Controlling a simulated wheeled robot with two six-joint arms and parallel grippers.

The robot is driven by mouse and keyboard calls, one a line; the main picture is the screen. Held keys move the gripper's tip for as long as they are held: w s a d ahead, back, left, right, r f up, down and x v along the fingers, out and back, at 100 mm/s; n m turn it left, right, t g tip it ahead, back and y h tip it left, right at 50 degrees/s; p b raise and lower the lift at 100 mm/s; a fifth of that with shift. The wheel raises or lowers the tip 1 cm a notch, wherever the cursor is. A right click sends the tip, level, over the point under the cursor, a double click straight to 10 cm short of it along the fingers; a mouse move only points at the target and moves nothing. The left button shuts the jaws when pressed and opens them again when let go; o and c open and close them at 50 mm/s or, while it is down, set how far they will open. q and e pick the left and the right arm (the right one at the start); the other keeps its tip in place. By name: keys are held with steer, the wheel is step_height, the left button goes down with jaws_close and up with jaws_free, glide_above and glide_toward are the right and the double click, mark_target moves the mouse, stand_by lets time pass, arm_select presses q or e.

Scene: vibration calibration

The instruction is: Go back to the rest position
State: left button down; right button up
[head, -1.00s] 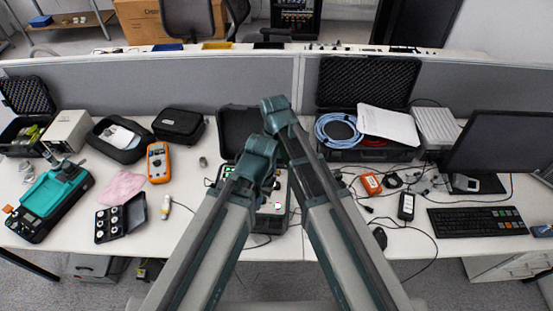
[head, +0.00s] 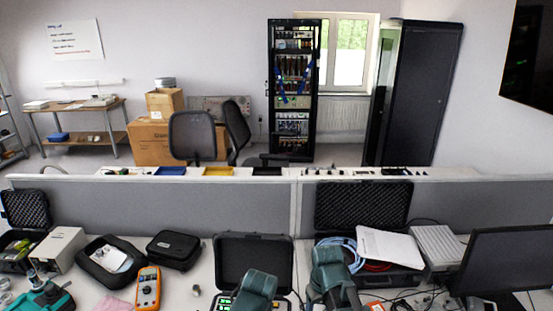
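My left arm (head: 255,290) and my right arm (head: 333,278) show only as teal links at the bottom of the head view, near the table's middle. Both grippers are out of view. An open black case (head: 252,262) stands between and behind the arms, its lower part partly hidden by my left arm.
A grey partition (head: 160,210) runs behind the table. An orange multimeter (head: 148,288) and a black pouch (head: 174,249) lie to the left. A large open case (head: 362,207) with cables and a monitor (head: 505,262) stand to the right.

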steer(key=s+d+m, duration=0.4)
steer(key=d+m, duration=0.1)
steer(key=s+a+f+n+b, duration=0.2)
steer(key=s+a+f+b, duration=0.1)
steer(key=a, duration=0.2)
steer(key=s+a+f+n+g+h+b, duration=0.1)
steer(key=s+a+f+n+b, duration=0.1)
steer(key=a+f+b, duration=0.2)
steer(key=shift+s+a+f, duration=0.2)
steer(key=shift+s+a, duration=0.2)
steer(key=shift+a, duration=0.6)
stand_by(1.8)
